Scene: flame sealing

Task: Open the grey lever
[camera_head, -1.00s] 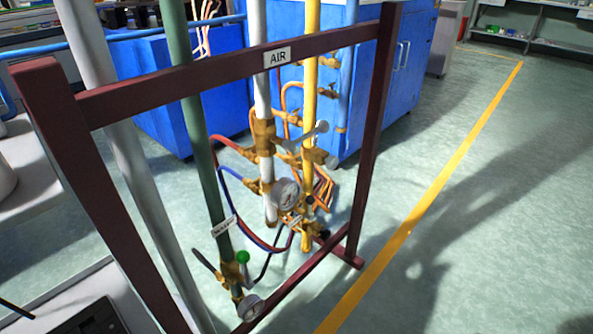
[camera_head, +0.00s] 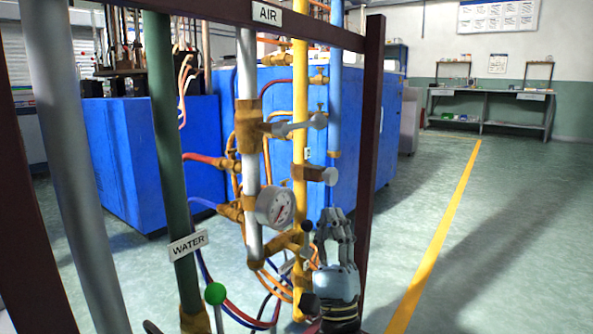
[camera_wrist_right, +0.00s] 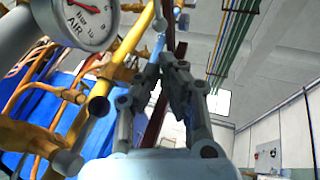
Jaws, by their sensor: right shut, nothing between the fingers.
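A grey lever (camera_head: 296,125) sticks out to the right from the brass valve on the white AIR pipe (camera_head: 248,68). A second grey handle (camera_head: 318,175) sits on a brass valve of the yellow pipe, lower down. My right gripper (camera_head: 335,214) points up below both, right of the pressure gauge, its fingers closed and empty. It is apart from the levers. In the right wrist view the closed fingers (camera_wrist_right: 174,64) reach up in the middle, with the gauge (camera_wrist_right: 88,18) at upper left. I cannot tell the grey lever clearly there. My left gripper is not in view.
The dark red frame (camera_head: 371,130) stands around the pipes, its right post close to my right gripper. Blue cabinets stand behind; the floor at right is free.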

